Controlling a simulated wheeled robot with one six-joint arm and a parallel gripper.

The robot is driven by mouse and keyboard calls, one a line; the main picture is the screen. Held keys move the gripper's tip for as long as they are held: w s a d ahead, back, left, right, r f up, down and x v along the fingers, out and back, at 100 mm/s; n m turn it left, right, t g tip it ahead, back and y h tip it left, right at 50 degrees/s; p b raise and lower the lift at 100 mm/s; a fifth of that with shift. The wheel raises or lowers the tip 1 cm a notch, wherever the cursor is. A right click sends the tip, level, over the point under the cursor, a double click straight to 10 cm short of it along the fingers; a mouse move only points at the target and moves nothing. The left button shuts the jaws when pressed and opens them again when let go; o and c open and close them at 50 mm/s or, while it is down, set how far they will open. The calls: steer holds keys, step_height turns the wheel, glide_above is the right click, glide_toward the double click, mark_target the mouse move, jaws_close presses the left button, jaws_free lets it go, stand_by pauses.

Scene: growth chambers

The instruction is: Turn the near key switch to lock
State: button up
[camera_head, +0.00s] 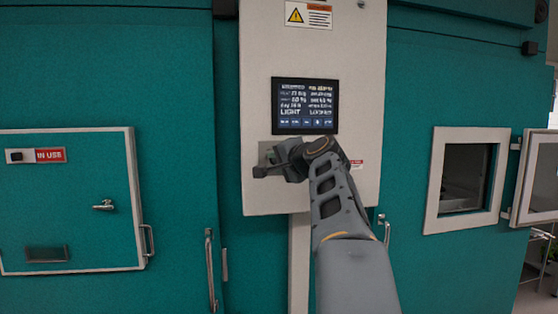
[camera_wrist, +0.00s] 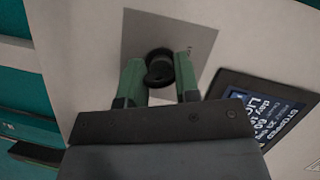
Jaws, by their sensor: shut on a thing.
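The key switch (camera_wrist: 159,64) is a round black knob on a square grey metal plate (camera_wrist: 198,38), seen at the upper middle of the wrist view. My gripper (camera_wrist: 159,74) is around the knob, with one green-padded finger on each side, shut on it. In the head view my gripper (camera_head: 273,162) is at the lower left of the white control panel (camera_head: 360,60). There it hides the key switch and most of its plate (camera_head: 264,150). The angle of the key and any position marks cannot be made out.
A small closed door (camera_head: 80,200) with an IN USE sign (camera_head: 50,155) is at left. A window hatch (camera_head: 524,180) stands open at right.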

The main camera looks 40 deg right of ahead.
steer(key=shift+n+g, duration=0.3)
steer(key=shift+n, duration=0.3)
stand_by(0.3)
steer(key=o, duration=0.9)
steer(key=b+v, duration=0.3)
steer(key=v, duration=1)
steer(key=shift+s+a+r, duration=0.15)
steer(key=shift+s+a, duration=0.05)
steer(key=shift+s, duration=0.2)
